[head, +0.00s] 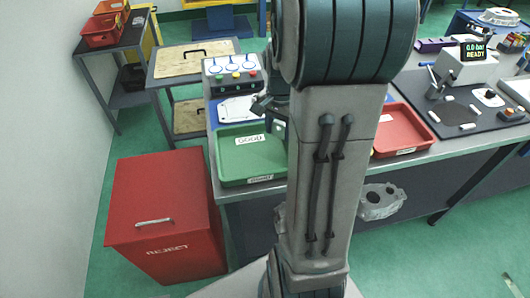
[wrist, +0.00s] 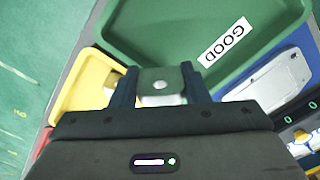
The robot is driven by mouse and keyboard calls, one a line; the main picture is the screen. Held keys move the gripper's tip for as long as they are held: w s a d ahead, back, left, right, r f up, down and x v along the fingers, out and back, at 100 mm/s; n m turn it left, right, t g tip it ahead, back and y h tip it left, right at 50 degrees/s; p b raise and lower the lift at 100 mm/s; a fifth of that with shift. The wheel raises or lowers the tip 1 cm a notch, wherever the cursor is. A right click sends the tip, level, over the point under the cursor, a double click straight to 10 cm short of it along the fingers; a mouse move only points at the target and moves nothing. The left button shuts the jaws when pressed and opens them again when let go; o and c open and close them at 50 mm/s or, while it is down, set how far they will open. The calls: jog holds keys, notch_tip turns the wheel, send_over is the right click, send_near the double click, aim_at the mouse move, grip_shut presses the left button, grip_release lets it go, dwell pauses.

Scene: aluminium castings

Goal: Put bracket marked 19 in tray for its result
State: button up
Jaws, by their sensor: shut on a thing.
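My gripper (wrist: 159,88) is shut on a small grey metal part with a round hole, the bracket (wrist: 161,84), seen between the fingers in the wrist view. No number can be read on it. The green tray (wrist: 135,35) labelled GOOD lies beyond the fingertips in the wrist view. In the head view my gripper (head: 268,106) is over the back right part of this green tray (head: 228,178), partly hidden by my arm. The tray looks empty where it shows. A red tray (head: 408,147) sits right of my arm; its label is too small to read.
A red REJECT bin (head: 165,210) stands on the floor at the left. A pale plate (head: 238,109) lies behind the green tray, near a box with coloured buttons (head: 232,75). A yellow tray (wrist: 82,78) shows beside the green one. A tester (head: 468,62) reads 0.0 bar READY.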

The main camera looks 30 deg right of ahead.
send_over(267, 164)
notch_tip(267, 164, down, 3)
jog(key=shift+r, duration=0.1)
jog(key=shift+w+f, duration=0.1)
jog(key=shift+f, duration=1.95)
jog(key=shift+f, duration=0.15)
jog(key=o, duration=1.1)
